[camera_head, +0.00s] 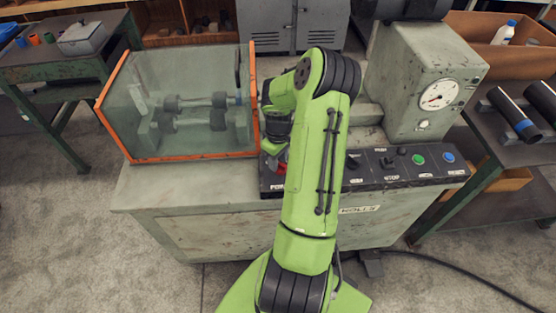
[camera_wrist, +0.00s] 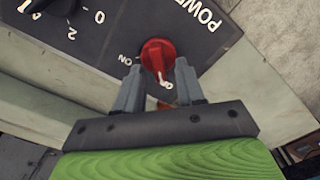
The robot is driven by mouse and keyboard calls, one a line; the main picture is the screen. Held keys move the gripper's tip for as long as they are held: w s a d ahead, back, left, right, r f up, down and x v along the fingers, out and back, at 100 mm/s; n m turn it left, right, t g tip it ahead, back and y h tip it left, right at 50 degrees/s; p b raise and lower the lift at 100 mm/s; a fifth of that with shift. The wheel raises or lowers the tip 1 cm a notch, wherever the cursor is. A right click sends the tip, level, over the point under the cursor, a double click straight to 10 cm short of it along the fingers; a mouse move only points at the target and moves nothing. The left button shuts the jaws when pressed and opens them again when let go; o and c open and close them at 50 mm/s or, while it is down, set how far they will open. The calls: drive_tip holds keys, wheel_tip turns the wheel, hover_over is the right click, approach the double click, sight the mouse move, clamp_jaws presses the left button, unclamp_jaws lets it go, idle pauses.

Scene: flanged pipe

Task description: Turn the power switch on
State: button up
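The red power switch (camera_wrist: 158,56) is a round knob on the dark control panel, under the upside-down word POWER in the wrist view. Its white mark points toward the partly hidden label that looks like OFF; the ON label is to its left. My gripper (camera_wrist: 158,68) is open, with one grey finger at each side of the knob. Small gaps seem to show between fingers and knob; contact cannot be told. In the head view a bit of red, likely the switch (camera_head: 282,168), shows beside my green arm, which hides most of the gripper.
The dark panel (camera_head: 434,172) also carries a black selector (camera_head: 354,161), a green button (camera_head: 418,159) and a blue button (camera_head: 448,157). An orange-framed clear guard (camera_head: 196,157) stands left of my arm. A gauge housing (camera_head: 415,75) stands behind the panel at right.

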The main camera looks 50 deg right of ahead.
drive_tip(key=shift+c, duration=0.4)
clamp_jaws()
drive_tip(key=m, duration=0.5)
drive_tip(key=shift+s+d, duration=0.1)
drive_tip(key=shift+d, duration=0.15)
drive_tip(key=m, duration=0.4)
drive_tip(key=shift+s+d+b, duration=0.15)
drive_tip(key=shift+b, duration=0.25)
drive_tip(key=m, duration=0.5)
drive_tip(key=shift+s+d, duration=0.1)
drive_tip(key=shift+s, duration=0.05)
drive_tip(key=shift+s+m+b, duration=0.15)
drive_tip(key=shift+m+b, duration=0.35)
drive_tip(key=shift+m, duration=1.4)
